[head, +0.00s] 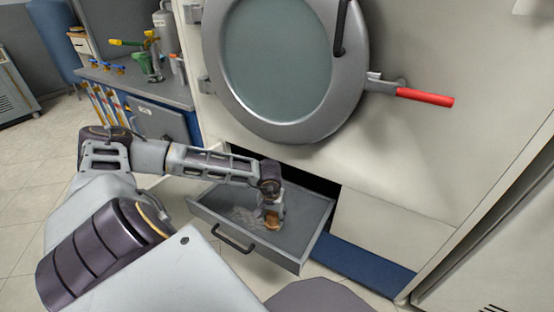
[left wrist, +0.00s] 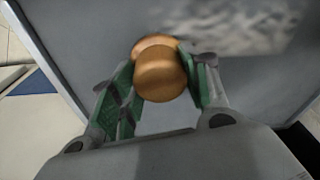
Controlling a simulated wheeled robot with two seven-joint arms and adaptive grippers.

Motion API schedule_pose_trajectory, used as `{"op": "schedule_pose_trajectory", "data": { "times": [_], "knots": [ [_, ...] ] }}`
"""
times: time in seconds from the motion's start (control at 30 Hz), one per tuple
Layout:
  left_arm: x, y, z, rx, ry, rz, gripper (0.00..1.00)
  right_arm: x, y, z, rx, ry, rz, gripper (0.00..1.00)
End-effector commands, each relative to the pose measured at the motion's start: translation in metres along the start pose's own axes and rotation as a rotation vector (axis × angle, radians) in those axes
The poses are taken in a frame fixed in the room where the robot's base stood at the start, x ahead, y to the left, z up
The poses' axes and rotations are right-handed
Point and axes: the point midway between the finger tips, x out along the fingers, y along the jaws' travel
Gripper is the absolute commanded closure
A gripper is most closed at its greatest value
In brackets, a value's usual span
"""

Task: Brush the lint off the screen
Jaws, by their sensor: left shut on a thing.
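A grey drawer (head: 297,237) stands pulled out below the round machine door. A pale patch of lint (head: 243,217) lies on the grey screen (head: 285,204) inside it; the lint also shows in the left wrist view (left wrist: 245,25). My left gripper (head: 270,213) is down inside the drawer. It is shut on a brown, rounded wooden brush handle (left wrist: 161,75), held between green-padded fingers in the left wrist view. The brush (head: 273,223) is just right of the lint in the head view. Its bristles are hidden. My right gripper is not in view.
The large round door (head: 285,128) and a red lever handle (head: 425,97) are above the drawer. A workbench (head: 150,88) with bottles and tools stands at the back left. A blue base strip (head: 360,263) runs right of the drawer.

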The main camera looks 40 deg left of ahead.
Motion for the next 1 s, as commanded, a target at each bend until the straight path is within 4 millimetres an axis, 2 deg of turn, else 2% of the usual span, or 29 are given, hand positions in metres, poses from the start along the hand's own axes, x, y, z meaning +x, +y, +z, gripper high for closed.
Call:
{"op": "schedule_pose_trajectory", "data": {
  "times": [0.13,0.63,1.0],
  "knots": [
    [-0.001,-0.007,-0.002,-0.001,0.001,-0.001,0.83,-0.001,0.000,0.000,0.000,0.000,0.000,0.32],
    [-0.001,-0.010,-0.003,-0.001,0.002,0.000,0.83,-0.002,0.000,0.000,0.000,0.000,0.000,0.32],
    [0.001,-0.028,-0.007,-0.001,0.001,-0.001,0.83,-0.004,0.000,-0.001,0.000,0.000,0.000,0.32]
  ]
}}
